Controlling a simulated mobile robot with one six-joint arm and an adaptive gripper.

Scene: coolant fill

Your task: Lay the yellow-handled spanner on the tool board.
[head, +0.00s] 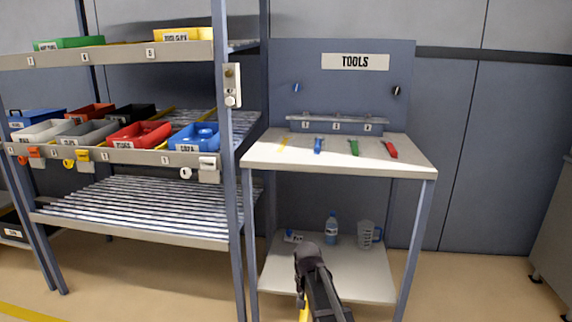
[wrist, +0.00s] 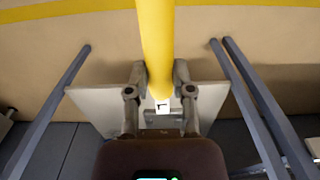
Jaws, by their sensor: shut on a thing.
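My gripper (wrist: 158,78) is shut on the yellow handle of the spanner (wrist: 155,40) in the wrist view. The handle runs up out of the top of that picture, so the far end is hidden. In the head view my gripper (head: 305,284) is low at the front of the tool stand, with a bit of yellow (head: 304,312) below it. The tool board (head: 345,90) is a blue-grey panel marked TOOLS behind a pale top (head: 320,160). A faint yellow mark (head: 283,143) lies at the top's left, beside blue (head: 318,145), green (head: 353,147) and red (head: 390,149) tools.
A shelf rack (head: 230,200) with coloured bins stands close on the left. The stand's lower shelf (head: 330,268) holds a bottle (head: 331,229) and a clear jug (head: 367,234). The floor right of the stand is clear.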

